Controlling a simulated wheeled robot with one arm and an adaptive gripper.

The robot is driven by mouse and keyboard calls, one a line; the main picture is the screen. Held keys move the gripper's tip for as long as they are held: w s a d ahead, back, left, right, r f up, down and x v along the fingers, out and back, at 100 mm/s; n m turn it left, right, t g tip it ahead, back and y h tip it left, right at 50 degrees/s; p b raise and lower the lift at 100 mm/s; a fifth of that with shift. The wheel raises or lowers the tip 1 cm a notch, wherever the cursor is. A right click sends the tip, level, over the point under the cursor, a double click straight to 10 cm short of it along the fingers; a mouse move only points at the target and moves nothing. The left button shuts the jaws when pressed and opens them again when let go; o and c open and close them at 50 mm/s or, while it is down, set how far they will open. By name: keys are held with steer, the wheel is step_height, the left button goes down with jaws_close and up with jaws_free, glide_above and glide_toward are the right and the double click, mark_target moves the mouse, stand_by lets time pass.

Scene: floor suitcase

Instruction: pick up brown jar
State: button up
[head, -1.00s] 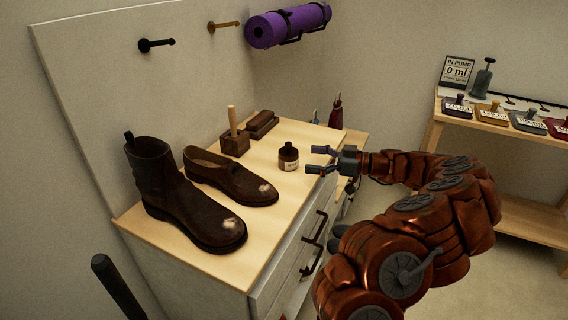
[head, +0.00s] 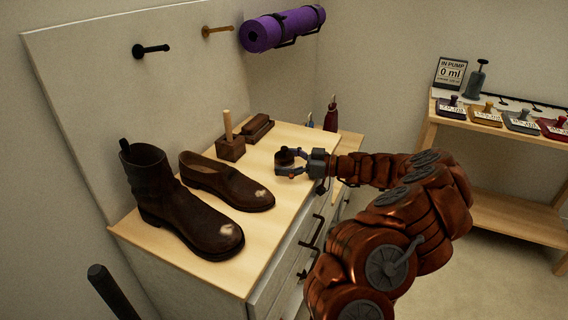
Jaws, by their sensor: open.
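The brown jar (head: 285,156) stands on the light wooden top of the drawer cabinet, right of the shoes. Its dark upper part shows; its lower part and label are mostly hidden behind my gripper. My gripper (head: 290,166) is open and reaches in from the right, with its fingers around the jar at its sides. I cannot tell whether the fingers touch the jar.
A tall boot (head: 165,195) and a low shoe (head: 225,186) stand left of the jar. A wooden block with a peg (head: 230,148) and a brush (head: 258,128) lie behind. A dark red bottle (head: 331,117) stands at the back. A purple roll (head: 284,28) hangs above.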

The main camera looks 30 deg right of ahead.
jaws_close()
stand_by(0.8)
